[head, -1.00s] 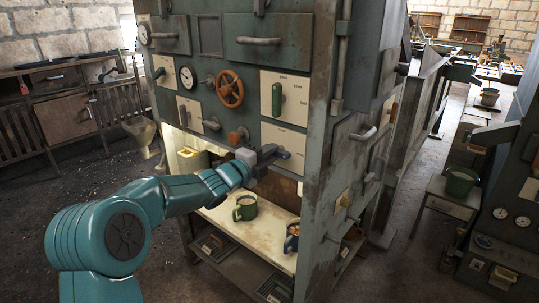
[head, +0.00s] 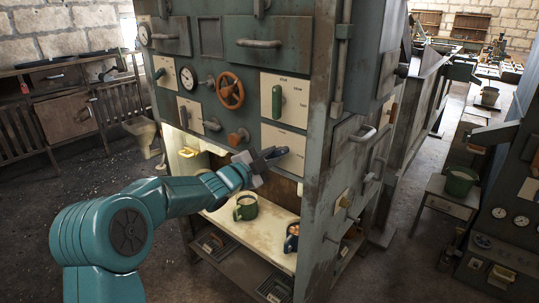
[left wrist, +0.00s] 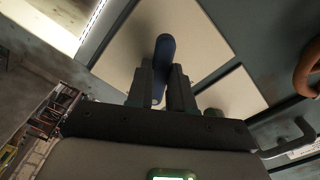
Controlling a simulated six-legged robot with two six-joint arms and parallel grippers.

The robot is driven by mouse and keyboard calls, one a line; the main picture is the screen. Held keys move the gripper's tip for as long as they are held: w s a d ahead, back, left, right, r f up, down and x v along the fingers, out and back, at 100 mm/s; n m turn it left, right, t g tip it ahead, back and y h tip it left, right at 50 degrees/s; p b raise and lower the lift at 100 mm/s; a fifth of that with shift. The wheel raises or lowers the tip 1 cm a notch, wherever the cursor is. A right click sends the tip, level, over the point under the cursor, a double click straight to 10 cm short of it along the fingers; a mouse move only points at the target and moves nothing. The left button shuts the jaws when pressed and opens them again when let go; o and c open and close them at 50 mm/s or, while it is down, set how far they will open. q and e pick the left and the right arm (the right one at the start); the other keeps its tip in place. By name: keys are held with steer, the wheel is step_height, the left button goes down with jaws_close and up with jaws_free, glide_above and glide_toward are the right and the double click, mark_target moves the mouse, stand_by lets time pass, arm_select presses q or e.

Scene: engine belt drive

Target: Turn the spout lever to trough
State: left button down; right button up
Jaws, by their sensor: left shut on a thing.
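The spout lever (left wrist: 164,62) is a dark blue handle on a cream plate (left wrist: 205,45) in the left wrist view. My left gripper (left wrist: 160,88) is shut on it, with one finger on each side of the handle. In the head view my left gripper (head: 274,157) is in front of the lower cream plate (head: 294,160) on the green machine. There the gripper mostly hides the lever, and the plate's lettering is too small to read. My right gripper is not in view.
Above the plate is a green lever (head: 277,101) and, left of it, an orange handwheel (head: 231,93). Below, a green mug (head: 245,208) stands on the lit shelf (head: 222,216), with a dark blue mug (head: 291,238) to its right. An orange knob (head: 237,138) is close left of my gripper.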

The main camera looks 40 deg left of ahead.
arm_select(q)
steer(key=n+p, duration=0.1)
steer(key=n, duration=0.4)
steer(key=shift+d+p, duration=0.15)
steer(key=shift+p, duration=0.2)
steer(key=n+p, duration=0.2)
steer(key=n, duration=0.4)
steer(key=shift+n, duration=0.3)
steer(key=c, duration=1)
jaws_free()
steer(key=shift+s, duration=0.1)
steer(key=shift+s+f, duration=0.1)
steer(key=shift+s, duration=0.15)
steer(key=s+a+b, duration=0.1)
steer(key=s+b, duration=0.1)
steer(key=s, duration=1.3)
steer(key=shift+s, duration=0.3)
